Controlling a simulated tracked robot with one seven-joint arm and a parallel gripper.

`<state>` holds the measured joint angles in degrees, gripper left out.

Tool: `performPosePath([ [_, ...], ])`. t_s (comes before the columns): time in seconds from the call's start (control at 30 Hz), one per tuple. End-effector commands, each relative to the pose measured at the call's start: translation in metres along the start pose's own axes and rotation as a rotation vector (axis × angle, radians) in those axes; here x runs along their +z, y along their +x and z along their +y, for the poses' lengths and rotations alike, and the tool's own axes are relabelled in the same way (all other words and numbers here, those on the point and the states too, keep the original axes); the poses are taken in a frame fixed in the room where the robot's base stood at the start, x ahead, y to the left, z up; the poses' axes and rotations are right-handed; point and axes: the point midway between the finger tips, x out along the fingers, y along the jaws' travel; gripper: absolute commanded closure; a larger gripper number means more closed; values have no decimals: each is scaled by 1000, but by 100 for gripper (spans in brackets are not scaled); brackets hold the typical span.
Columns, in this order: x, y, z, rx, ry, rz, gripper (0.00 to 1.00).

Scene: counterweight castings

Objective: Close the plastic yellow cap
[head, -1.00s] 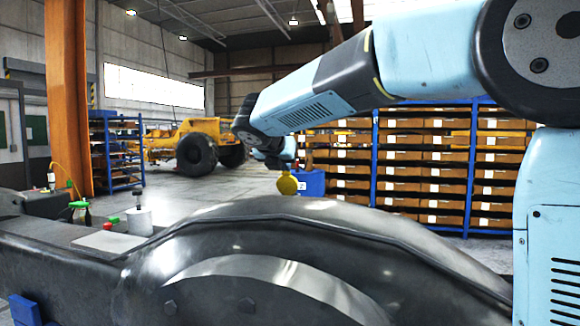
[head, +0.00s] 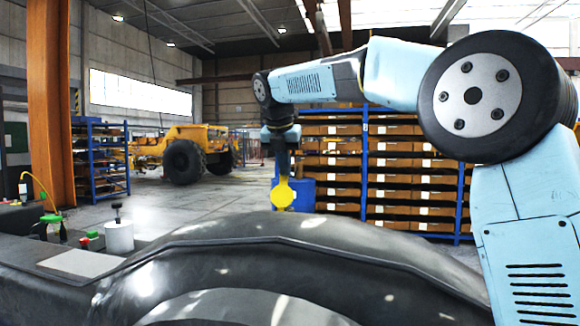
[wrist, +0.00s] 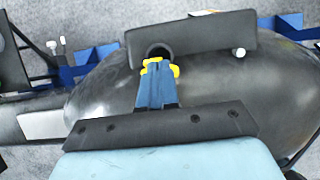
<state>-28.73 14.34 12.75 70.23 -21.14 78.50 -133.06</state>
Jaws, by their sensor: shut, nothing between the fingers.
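The yellow cap (head: 283,195) shows as a round, upright disc above the dark machine casing (head: 300,240) in the head view. In the wrist view, yellow parts of the cap (wrist: 175,71) show on both sides of my fingertips, and the rest is hidden behind them. A dark round opening (wrist: 158,49) lies just beyond the cap. The cap looks open. My gripper (wrist: 157,66) has blue fingers that are shut and empty, close to the cap; I cannot tell whether they touch it. In the head view the end of my arm hangs down just above the cap.
A dark plate (wrist: 205,38) lies beyond my fingers. On the left ledge are a white cylinder (head: 119,237), a green-topped bottle (head: 50,228) and a grey plate (head: 80,263). Blue racks with boxes (head: 400,170) and a yellow vehicle (head: 190,150) stand behind, with open floor between.

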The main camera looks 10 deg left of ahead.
Motion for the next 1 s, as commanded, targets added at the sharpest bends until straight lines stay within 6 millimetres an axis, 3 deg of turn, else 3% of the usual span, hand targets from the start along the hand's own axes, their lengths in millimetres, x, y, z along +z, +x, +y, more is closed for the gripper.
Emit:
performPosePath([
  [0.3,19,15,-3,-2,3,-1,100],
  [0.53,31,28,-3,0,6,142,100],
  [0.67,36,35,-4,-2,5,138,100],
  [1.0,50,66,-4,-2,5,137,100],
])
